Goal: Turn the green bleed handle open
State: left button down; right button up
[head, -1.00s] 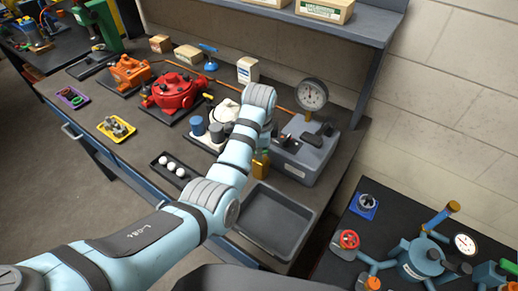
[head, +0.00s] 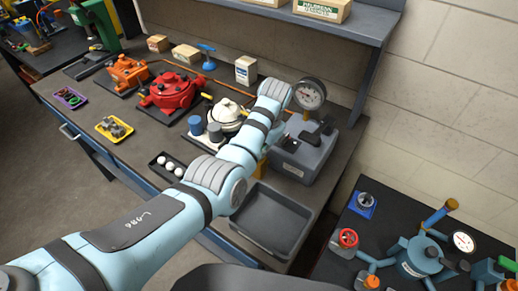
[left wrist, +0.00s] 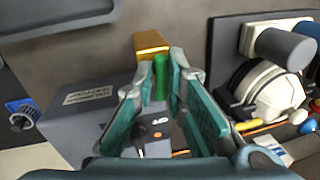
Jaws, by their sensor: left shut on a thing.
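In the left wrist view the green bleed handle (left wrist: 161,76) stands upright between the fingertips of my left gripper (left wrist: 162,80), which is shut on it. A gold block (left wrist: 151,42) sits right beyond the handle, beside the grey tester box (left wrist: 90,120) with its label. In the head view the grey box (head: 305,160) carries a round dial gauge (head: 309,94), and a sliver of the gold part (head: 262,167) shows past my left arm. That arm hides the green handle and the gripper's fingertips there. My right gripper is not in view.
A red housing (head: 172,92) and a white domed motor (head: 225,115) stand left of my arm. An empty grey tray (head: 270,222) lies in front of the box. A shelf with cartons (head: 321,9) hangs above. A second bench with a blue valve assembly (head: 418,258) is at lower right.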

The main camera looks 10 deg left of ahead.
pick_arm(q)
jog(key=shift+n, duration=0.5)
jog(key=c, duration=1.7)
grip_release()
jog(key=shift+o, duration=0.2)
notch_tip(320, 180, up, 12)
jog(key=d, duration=0.2)
jog(key=shift+s+d, duration=0.2)
jog(key=shift+s, duration=0.2)
jog(key=shift+f, duration=0.15)
